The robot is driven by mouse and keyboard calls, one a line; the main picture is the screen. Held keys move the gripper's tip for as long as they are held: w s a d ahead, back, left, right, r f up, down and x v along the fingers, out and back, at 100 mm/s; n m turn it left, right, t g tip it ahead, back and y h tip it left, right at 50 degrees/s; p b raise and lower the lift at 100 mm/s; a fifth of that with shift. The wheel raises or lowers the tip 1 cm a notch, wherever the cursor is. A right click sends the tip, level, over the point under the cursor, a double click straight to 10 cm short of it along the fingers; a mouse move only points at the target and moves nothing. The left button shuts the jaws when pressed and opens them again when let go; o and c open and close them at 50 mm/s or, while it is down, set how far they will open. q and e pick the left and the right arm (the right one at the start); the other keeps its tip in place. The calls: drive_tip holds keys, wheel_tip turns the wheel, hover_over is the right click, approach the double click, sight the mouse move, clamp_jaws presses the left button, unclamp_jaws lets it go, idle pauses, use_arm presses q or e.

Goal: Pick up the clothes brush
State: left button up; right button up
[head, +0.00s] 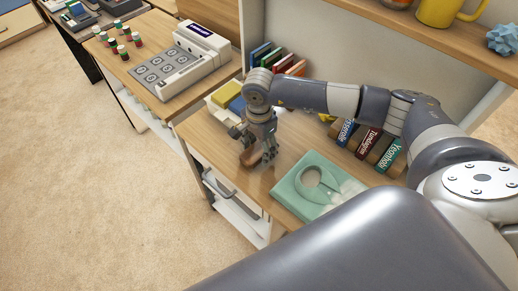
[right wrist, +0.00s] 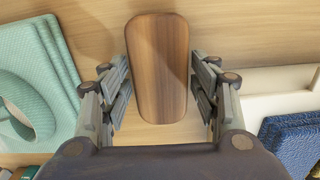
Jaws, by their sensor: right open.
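The clothes brush (right wrist: 158,65) shows its brown wooden back in the right wrist view, lying on the wooden desk. It lies between the two spread fingers of my right gripper (right wrist: 160,95), with a gap on each side. In the head view the brush (head: 250,157) is a small brown shape, partly hidden by the right gripper (head: 256,143) above it. The right gripper is open and holds nothing. My left gripper is not in view.
A green tray-like box (head: 305,188) with a round hollow lies right of the gripper. Books (head: 368,142) lie behind it. A bin with yellow and blue items (head: 228,95) stands to the left. A calculator-like machine (head: 180,62) sits on the neighbouring desk.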

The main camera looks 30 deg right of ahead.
sight(259, 149)
drive_tip(key=shift+f, duration=0.5)
drive_tip(key=c, duration=0.9)
drive_tip(key=shift+r, duration=0.55)
wheel_tip(259, 149, up, 9)
drive_tip(key=shift+b, duration=0.75)
drive_tip(key=o, duration=0.6)
drive_tip(key=c, duration=0.4)
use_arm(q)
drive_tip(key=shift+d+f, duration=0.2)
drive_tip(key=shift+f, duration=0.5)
